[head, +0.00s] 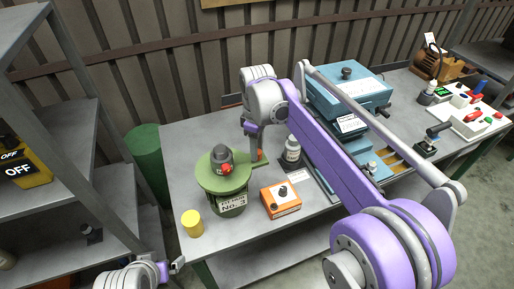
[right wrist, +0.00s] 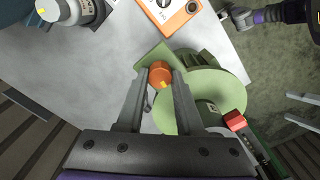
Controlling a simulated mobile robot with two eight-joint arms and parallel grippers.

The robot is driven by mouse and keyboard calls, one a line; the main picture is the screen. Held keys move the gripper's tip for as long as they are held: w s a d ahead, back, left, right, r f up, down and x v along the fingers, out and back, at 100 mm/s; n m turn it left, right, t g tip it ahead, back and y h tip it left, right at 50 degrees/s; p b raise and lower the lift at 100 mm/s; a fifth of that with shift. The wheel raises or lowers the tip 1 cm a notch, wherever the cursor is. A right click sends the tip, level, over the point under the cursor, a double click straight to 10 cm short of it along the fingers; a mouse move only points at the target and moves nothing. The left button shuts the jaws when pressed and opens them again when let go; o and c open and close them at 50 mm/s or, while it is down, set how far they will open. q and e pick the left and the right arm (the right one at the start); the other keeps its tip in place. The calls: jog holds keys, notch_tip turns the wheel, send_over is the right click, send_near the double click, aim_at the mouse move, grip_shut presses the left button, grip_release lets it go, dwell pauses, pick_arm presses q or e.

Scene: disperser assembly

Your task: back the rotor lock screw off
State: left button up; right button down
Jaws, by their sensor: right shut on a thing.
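The green disperser unit (head: 207,182) stands on the table, with a round green top, a dark grey cap (head: 220,154) and a red knob (head: 226,169). An orange-brown screw head, which I take for the rotor lock screw (right wrist: 160,73), sits at the edge of the unit, by a flat green arm. My right gripper (right wrist: 160,88) is shut on this screw head, one finger on each side. In the head view my right gripper (head: 257,154) reaches down behind the unit's right side. My left gripper (head: 177,265) is low at the left, apart from the unit; its jaws are unclear.
A yellow cylinder (head: 192,223) stands at the table's front left. An orange box with a black knob (head: 281,200) lies right of the unit, with a white-labelled bottle (head: 292,152) behind it. A blue machine (head: 350,93) stands farther right. The table's left back is clear.

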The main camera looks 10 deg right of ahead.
jog(key=c, duration=0.5)
grip_release()
jog(key=shift+c, duration=0.2)
pick_arm(q)
jog(key=shift+w+r+p, duration=0.4)
jog(key=shift+r+p, duration=0.1)
jog(key=shift+r, duration=0.2)
pick_arm(e)
notch_tip(320, 180, up, 11)
jog(key=shift+f, duration=0.15)
jog(key=s+d+f+m+t, duration=0.3)
jog(key=s+f+m, duration=0.2)
jog(key=s+f, duration=0.4)
jog(key=s+d+f+m+t, duration=0.2)
jog(key=s+d+f+m, duration=0.2)
jog(key=s+f, duration=0.6)
jog(key=s+m, duration=0.2)
jog(key=s, duration=0.2)
jog(key=shift+s+t, duration=0.25)
jog(key=shift+t, duration=0.15)
